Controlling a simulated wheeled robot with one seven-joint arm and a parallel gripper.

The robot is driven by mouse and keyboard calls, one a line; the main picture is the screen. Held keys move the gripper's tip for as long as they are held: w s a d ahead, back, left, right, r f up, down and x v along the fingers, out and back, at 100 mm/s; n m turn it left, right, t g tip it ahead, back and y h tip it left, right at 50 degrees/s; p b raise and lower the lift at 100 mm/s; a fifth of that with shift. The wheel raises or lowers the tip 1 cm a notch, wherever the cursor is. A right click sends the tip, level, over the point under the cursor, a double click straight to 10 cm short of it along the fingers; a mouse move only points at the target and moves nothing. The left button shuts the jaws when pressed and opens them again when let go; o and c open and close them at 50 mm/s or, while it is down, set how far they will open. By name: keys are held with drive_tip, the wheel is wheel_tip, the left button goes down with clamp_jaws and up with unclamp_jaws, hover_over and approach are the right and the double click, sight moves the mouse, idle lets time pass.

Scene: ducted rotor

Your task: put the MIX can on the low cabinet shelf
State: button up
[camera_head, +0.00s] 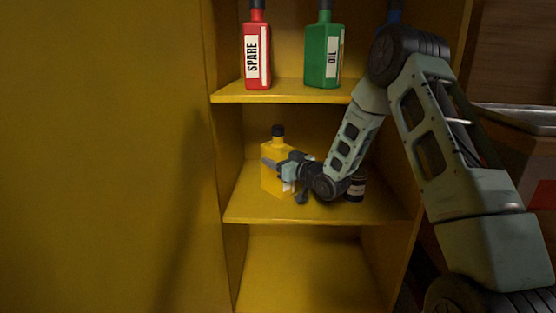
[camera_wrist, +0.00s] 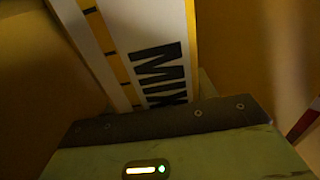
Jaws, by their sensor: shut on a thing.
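The MIX can (camera_head: 276,150) is a yellow bottle with a dark cap. It is upright inside the yellow cabinet, at the middle visible shelf (camera_head: 250,208). My gripper (camera_head: 278,168) is shut on it from the right and covers part of its body. I cannot tell whether its base touches the shelf. In the wrist view the white MIX label (camera_wrist: 160,60) fills the upper middle, right in front of the gripper (camera_wrist: 165,120). Another shelf level (camera_head: 310,265) lies below.
A dark jar (camera_head: 355,187) stands on the same shelf, just right of my wrist. The shelf above (camera_head: 290,92) holds a red SPARE bottle (camera_head: 257,55) and a green OIL bottle (camera_head: 324,55). The lower level looks empty. A large yellow panel (camera_head: 100,150) stands at the left.

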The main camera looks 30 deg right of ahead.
drive_tip(key=shift+f, duration=0.3)
drive_tip(key=o, duration=1.5)
drive_tip(key=shift+o, duration=0.2)
drive_tip(key=s+d, duration=0.2)
drive_tip(key=s, duration=0.8)
drive_tip(key=shift+r, duration=0.25)
idle(0.6)
